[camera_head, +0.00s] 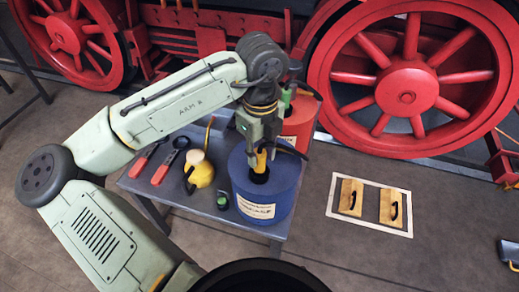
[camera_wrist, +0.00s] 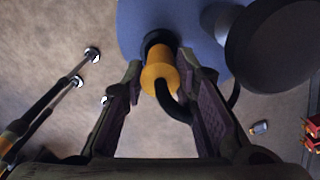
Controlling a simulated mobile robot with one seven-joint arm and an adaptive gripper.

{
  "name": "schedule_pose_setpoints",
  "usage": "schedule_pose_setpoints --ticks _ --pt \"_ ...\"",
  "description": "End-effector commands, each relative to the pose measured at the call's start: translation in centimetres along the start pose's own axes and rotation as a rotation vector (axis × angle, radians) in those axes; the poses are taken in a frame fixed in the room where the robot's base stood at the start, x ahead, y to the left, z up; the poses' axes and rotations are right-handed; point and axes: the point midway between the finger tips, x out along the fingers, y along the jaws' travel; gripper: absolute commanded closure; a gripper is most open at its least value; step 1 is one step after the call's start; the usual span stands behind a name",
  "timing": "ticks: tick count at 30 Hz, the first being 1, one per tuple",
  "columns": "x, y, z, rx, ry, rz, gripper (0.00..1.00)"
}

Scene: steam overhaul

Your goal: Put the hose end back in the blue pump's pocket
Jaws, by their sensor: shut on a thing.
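The blue pump (camera_head: 268,200) stands at the right end of the grey table, with a pale label on its front. My gripper (camera_head: 259,150) is above the pump's top, pointing down, shut on the yellow hose end (camera_head: 262,160). In the wrist view the hose end (camera_wrist: 157,75) lies between my two fingers (camera_wrist: 160,95), with a black hose (camera_wrist: 172,105) bending away from it. Its far end meets the dark round pocket (camera_wrist: 158,40) in the blue top. I cannot tell how deep it sits.
A yellow oil can (camera_head: 200,172) and red-handled tools (camera_head: 163,170) lie left of the pump. A red canister (camera_head: 300,122) stands close behind it. On the floor at right, a white frame (camera_head: 343,216) holds two wooden blocks. Red locomotive wheels (camera_head: 408,92) stand behind.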

Motion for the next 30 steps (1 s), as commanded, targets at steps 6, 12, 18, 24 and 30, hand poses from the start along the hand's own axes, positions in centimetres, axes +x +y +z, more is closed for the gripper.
schedule_pose_setpoints --ticks 6,12,18,24,30 --pt "0.37 0.0 -0.02 -0.001 0.0 0.0 1.0" --pt "0.36 0.0 -0.01 -0.001 -0.001 0.0 1.0" --pt "0.36 0.0 -0.01 -0.001 -0.001 0.0 0.65" --pt "0.36 0.0 0.0 -0.001 -0.001 0.0 0.52" --pt "0.36 0.01 0.0 -0.001 -0.001 0.001 0.5"
